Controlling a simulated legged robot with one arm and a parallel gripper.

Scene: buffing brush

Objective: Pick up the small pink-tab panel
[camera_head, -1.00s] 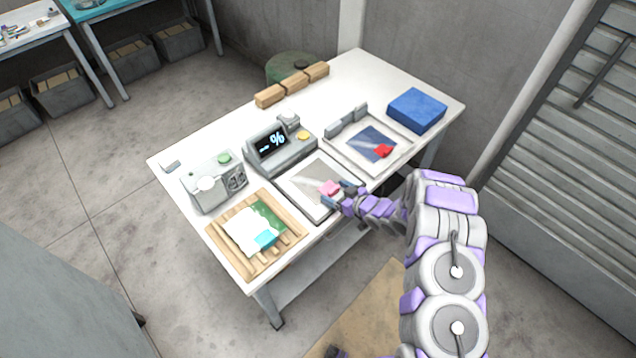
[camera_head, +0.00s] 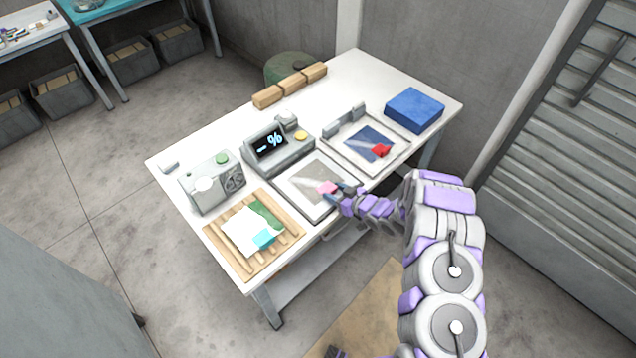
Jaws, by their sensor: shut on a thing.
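The small panel with a pink tab (camera_head: 327,187) lies over the middle grey-and-white tray (camera_head: 290,184), in front of the display device. Its clear body is hard to make out against the tray. My gripper (camera_head: 338,190) reaches in from the right and is shut on the panel at its pink tab. The fingertips are small here and partly merge with the tab. I cannot tell whether the panel is clear of the tray.
A display device (camera_head: 278,148) stands behind the tray. A right tray (camera_head: 398,150) holds a blue panel with a red tab (camera_head: 381,150). A wooden rack (camera_head: 240,265) with a cyan-tab panel is at left. A blue block (camera_head: 414,109) sits at the back right.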

